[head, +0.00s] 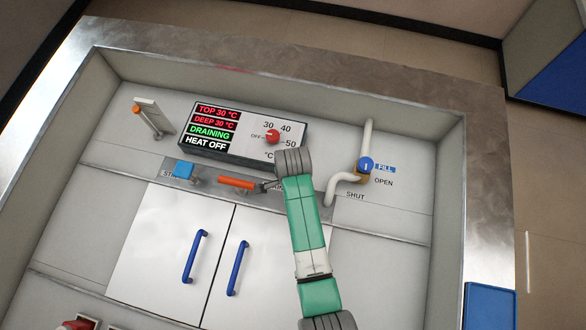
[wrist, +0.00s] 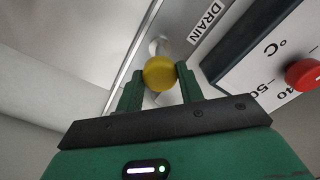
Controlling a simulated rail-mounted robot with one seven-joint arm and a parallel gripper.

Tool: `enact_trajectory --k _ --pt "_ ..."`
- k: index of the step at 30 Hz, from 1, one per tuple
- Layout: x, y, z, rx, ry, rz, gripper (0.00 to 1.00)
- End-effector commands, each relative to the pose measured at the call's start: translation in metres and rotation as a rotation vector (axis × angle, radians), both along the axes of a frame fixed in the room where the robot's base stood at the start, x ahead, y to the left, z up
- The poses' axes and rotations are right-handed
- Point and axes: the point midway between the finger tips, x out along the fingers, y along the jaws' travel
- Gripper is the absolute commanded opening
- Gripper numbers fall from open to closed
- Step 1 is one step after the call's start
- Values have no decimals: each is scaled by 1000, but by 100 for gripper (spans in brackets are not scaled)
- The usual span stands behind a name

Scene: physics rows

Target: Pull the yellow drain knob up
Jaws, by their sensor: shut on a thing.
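The yellow drain knob (wrist: 159,73) is a round ball on a pale stem, seen in the wrist view below the DRAIN label (wrist: 205,22). My gripper (wrist: 160,84) is shut on it, with one green finger on each side of the ball. Part of the stem shows behind the ball. How far the knob is raised cannot be told. In the head view the knob and my fingers are hidden by my green arm. The display panel (head: 247,143) there reads TOP 30 °C, DEEP 30 °C, DRAINING and HEAT OFF.
A red dial (head: 272,137) is on the panel, close to my wrist. A white pipe (head: 368,135) with a blue FILL knob (head: 365,164) stands right. Blue-handled doors (head: 160,235) are below.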

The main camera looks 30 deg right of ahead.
Motion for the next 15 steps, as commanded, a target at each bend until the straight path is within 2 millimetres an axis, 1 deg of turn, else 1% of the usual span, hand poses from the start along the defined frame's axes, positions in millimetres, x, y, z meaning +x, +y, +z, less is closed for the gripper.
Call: enact_trajectory --k 1,10,11,12,13,14,15 --pt "0 0 13 0 1 1 0" --pt "1 0 11 0 -1 0 0" --pt "1 0 11 0 -1 0 43" --pt "1 0 11 0 -1 0 51" --pt "1 0 11 0 -1 0 56" --pt "0 0 11 0 -1 0 59" --pt "0 0 10 0 0 0 59"
